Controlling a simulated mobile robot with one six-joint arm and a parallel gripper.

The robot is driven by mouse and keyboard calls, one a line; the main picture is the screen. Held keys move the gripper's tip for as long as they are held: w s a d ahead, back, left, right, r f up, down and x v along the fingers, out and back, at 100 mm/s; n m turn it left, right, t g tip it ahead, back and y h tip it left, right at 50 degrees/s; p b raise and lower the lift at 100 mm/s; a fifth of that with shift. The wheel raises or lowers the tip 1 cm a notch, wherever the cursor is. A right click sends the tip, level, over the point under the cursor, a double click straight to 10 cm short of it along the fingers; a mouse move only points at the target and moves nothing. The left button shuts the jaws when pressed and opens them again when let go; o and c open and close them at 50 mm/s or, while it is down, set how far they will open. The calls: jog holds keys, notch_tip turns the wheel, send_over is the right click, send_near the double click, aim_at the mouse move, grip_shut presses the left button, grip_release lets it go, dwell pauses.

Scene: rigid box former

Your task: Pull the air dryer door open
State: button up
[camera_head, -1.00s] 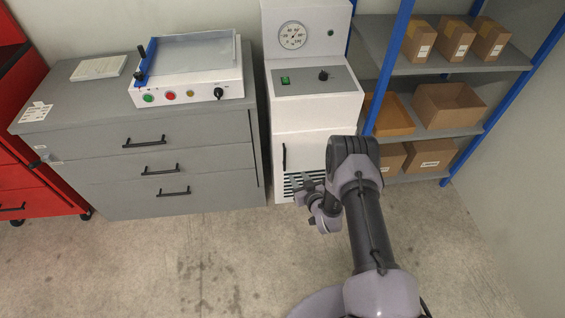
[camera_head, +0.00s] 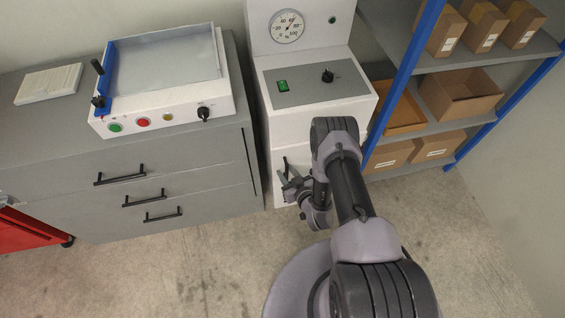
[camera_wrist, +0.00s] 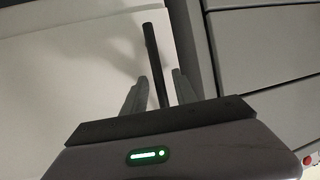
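The air dryer (camera_head: 310,115) is the white cabinet with a round dial, a green switch and a black knob. Its door (camera_head: 279,160) is the lower white front, partly hidden behind my arm. The door looks shut. The door's black bar handle (camera_head: 286,166) stands upright near its left edge. In the wrist view the handle (camera_wrist: 152,60) runs down between the two fingers of my gripper (camera_wrist: 155,92). The fingers are apart, with a gap on each side of the handle. In the head view my gripper (camera_head: 289,186) is at the handle's lower end.
A grey drawer cabinet (camera_head: 200,185) with black handles stands close on the left and carries a box former (camera_head: 165,80). A blue-post shelf (camera_head: 400,85) with cardboard boxes stands on the right. Bare concrete floor (camera_head: 180,275) lies in front.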

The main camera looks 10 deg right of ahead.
grip_shut()
jog(key=shift+w+r, duration=0.1)
dwell(1.4)
